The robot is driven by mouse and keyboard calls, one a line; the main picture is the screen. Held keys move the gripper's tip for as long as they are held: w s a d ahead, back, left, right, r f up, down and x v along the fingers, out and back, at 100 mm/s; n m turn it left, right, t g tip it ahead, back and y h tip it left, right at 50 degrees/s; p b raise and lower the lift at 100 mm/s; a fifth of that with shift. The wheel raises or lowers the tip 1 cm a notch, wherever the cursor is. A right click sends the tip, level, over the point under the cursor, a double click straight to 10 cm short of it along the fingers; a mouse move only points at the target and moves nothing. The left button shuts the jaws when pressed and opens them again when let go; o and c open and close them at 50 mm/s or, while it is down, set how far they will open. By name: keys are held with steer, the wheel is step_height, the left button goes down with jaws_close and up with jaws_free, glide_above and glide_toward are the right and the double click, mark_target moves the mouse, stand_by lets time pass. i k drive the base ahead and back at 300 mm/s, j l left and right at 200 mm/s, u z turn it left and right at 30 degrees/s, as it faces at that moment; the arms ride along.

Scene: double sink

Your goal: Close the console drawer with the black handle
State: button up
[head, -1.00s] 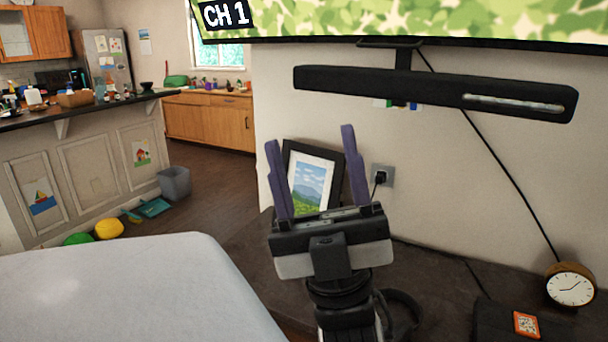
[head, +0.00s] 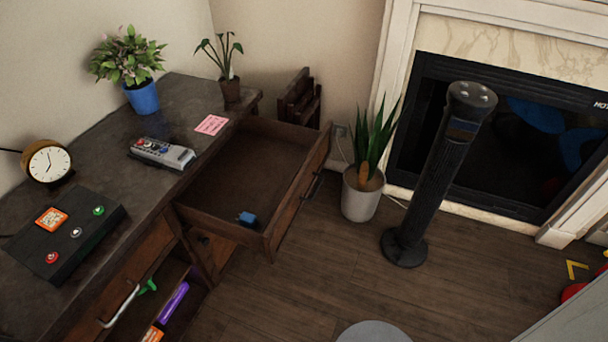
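The console (head: 100,160) is a dark wooden unit along the left wall. Its drawer with the black handle (head: 255,238) is pulled far out at the console's far end. The black handle (head: 313,186) is a bar on the drawer's front panel, which faces right. A small blue object (head: 247,218) lies inside near the drawer's front corner. Another drawer or door, with a light metal handle (head: 119,306), is at lower left. My gripper is outside the current head view.
A potted plant (head: 362,190) and a black tower fan (head: 440,175) stand on the floor right of the drawer. A clock, black box, remote and plants are on the console top. Wooden floor (head: 300,290) is open in front. A round grey top (head: 373,332) shows at bottom.

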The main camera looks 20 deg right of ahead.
mark_target(267, 168)
steer(key=z, duration=0.65)
steer(key=i+l, duration=0.1)
steer(key=l, duration=0.2)
steer(key=i+l+z, duration=0.1)
steer(key=l, duration=0.2)
steer(key=i+l+z, duration=0.1)
steer(key=l, duration=0.15)
